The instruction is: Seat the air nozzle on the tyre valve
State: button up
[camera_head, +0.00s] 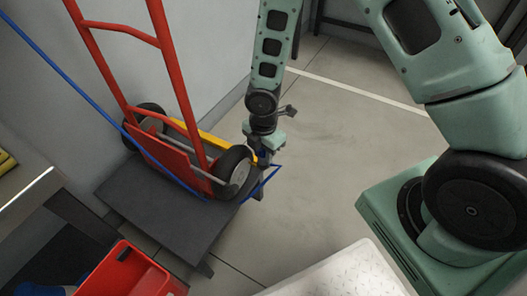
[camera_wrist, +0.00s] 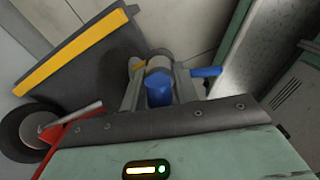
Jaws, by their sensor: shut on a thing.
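The air nozzle (camera_wrist: 158,92) is blue and sits between the fingers of my gripper (camera_wrist: 160,88), which is shut on it. In the head view my gripper (camera_head: 261,163) is low, right beside the near wheel (camera_head: 234,171) of a red hand truck (camera_head: 168,152). The tyre valve cannot be made out; my gripper and the wheel's dark shape crowd that spot. I cannot tell whether nozzle and valve touch.
A thin blue hose (camera_head: 75,83) runs from the upper left across the truck to my gripper. The truck stands on a dark platform (camera_head: 165,222) with a yellow strip (camera_wrist: 70,50). A red bin (camera_head: 125,272) is at bottom left. The floor (camera_head: 340,130) to the right is clear.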

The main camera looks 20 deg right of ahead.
jog(key=shift+f+b, duration=0.45)
jog(key=shift+f, duration=0.2)
jog(key=o, duration=0.8)
jog(key=shift+r, duration=0.15)
notch_tip(320, 180, up, 11)
jog(key=p, duration=1)
jog(key=shift+p, duration=0.4)
